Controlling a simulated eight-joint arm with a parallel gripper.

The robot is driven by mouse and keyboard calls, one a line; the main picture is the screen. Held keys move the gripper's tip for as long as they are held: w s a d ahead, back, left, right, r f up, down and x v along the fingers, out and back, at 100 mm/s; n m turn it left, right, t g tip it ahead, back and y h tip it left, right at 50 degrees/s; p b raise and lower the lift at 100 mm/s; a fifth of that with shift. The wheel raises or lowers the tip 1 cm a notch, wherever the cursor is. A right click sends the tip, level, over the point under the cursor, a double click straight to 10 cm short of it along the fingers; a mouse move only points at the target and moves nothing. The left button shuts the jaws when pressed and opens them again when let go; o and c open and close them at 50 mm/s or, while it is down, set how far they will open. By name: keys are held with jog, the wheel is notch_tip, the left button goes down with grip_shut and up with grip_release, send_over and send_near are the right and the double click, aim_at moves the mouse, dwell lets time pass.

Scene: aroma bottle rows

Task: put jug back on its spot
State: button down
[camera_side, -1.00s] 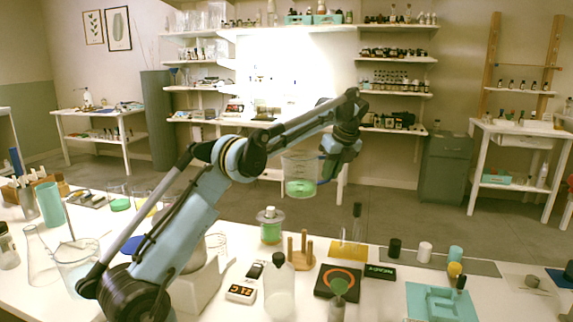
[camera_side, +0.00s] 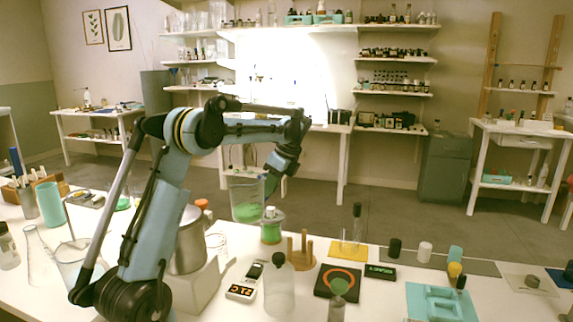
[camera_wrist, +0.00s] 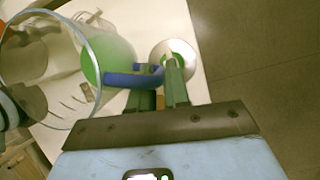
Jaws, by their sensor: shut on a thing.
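The jug (camera_side: 247,203) is a clear vessel with green liquid low inside and a blue handle. In the side view it hangs in the air, roughly upright, behind the middle of the bench. My gripper (camera_side: 268,183) is on its right side, shut on the handle. In the wrist view, the jug (camera_wrist: 55,70) fills the upper left, and the fingers of my gripper (camera_wrist: 160,85) close on the blue handle (camera_wrist: 130,79). I cannot tell which place on the bench is the jug's spot; my arm hides part of the left bench.
A lidded jar of green liquid (camera_side: 271,231) stands just right of the jug. Nearby are a wooden peg stand (camera_side: 301,250), a metal pitcher (camera_side: 188,245) on a white block, a clear bottle (camera_side: 279,290) and a black pad with an orange ring (camera_side: 325,272). Glassware crowds the left.

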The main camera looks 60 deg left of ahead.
jog(key=shift+f, duration=0.35)
jog(key=shift+s+a+f, duration=0.75)
jog(key=shift+a+f, duration=1.05)
jog(key=shift+f, duration=0.05)
jog(key=shift+s+a+f, duration=0.7)
jog(key=shift+a+f, duration=1.1)
jog(key=shift+f, duration=0.1)
jog(key=shift+s+a+f, duration=0.75)
jog(key=shift+a+f, duration=1.05)
jog(key=shift+f, duration=0.05)
jog(key=shift+f, duration=0.1)
jog(key=c, duration=1.1)
grip_release()
